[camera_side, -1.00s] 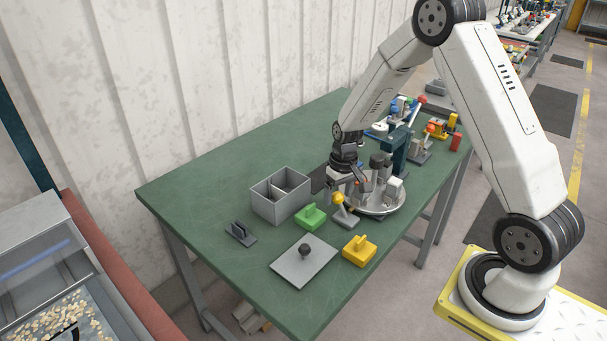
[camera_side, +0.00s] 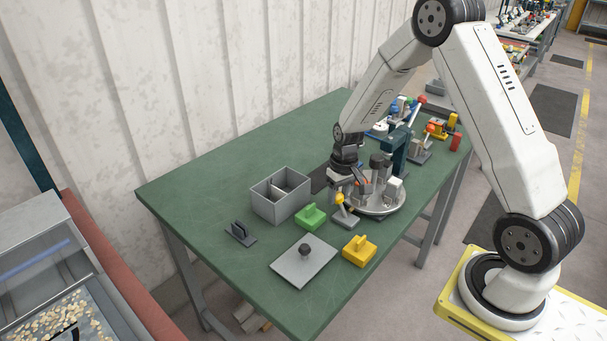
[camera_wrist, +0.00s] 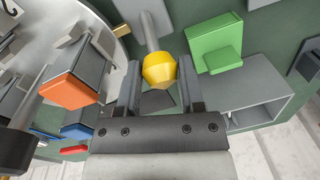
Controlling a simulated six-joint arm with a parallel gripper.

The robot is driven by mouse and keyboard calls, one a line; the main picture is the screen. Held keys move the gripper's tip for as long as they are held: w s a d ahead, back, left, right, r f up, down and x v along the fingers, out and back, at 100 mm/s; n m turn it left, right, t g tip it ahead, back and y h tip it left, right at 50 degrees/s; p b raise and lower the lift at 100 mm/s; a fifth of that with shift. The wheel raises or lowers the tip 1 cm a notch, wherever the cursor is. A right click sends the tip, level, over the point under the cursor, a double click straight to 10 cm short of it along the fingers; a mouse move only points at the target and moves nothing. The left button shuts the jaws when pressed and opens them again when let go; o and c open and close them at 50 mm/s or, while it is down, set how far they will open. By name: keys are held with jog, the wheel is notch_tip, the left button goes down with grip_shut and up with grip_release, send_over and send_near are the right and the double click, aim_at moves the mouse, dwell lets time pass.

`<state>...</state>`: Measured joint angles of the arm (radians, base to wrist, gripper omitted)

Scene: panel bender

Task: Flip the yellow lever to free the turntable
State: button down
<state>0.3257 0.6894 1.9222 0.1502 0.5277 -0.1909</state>
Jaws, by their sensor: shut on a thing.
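The yellow lever (camera_side: 340,198) has a yellow knob on a grey rod and stands on a small grey base (camera_side: 345,217) beside the turntable. In the wrist view the knob (camera_wrist: 160,70) sits between the two fingers of my gripper (camera_wrist: 158,88), which is shut on it. My gripper (camera_side: 343,184) also shows in the side view, low over the lever. The turntable (camera_side: 382,209) is a round silver plate carrying several grey holders, just right of the lever; part of it is hidden by my wrist and the holders.
A grey two-part bin (camera_side: 280,205) stands left of the lever. A green block (camera_side: 310,217), a yellow block (camera_side: 359,251) and a grey plate with a black knob (camera_side: 290,271) lie in front. A dark teal press (camera_side: 399,150) stands behind the turntable. The table's left end is clear.

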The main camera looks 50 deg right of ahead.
jog(key=shift+s, duration=0.1)
jog(key=shift+s+a+r+t, duration=0.2)
jog(key=shift+s+t, duration=0.1)
jog(key=shift+t, duration=0.5)
jog(key=shift+s+t, duration=0.2)
jog(key=shift+t, duration=0.1)
jog(key=shift+s+d+r+t, duration=0.1)
jog(key=shift+s+t, duration=0.15)
jog(key=shift+t, duration=0.05)
jog(key=shift+c, duration=1.1)
grip_release()
jog(key=shift+d+r, duration=0.1)
jog(key=v, duration=0.7)
jog(key=shift+s+r, duration=0.2)
jog(key=shift+r, duration=0.1)
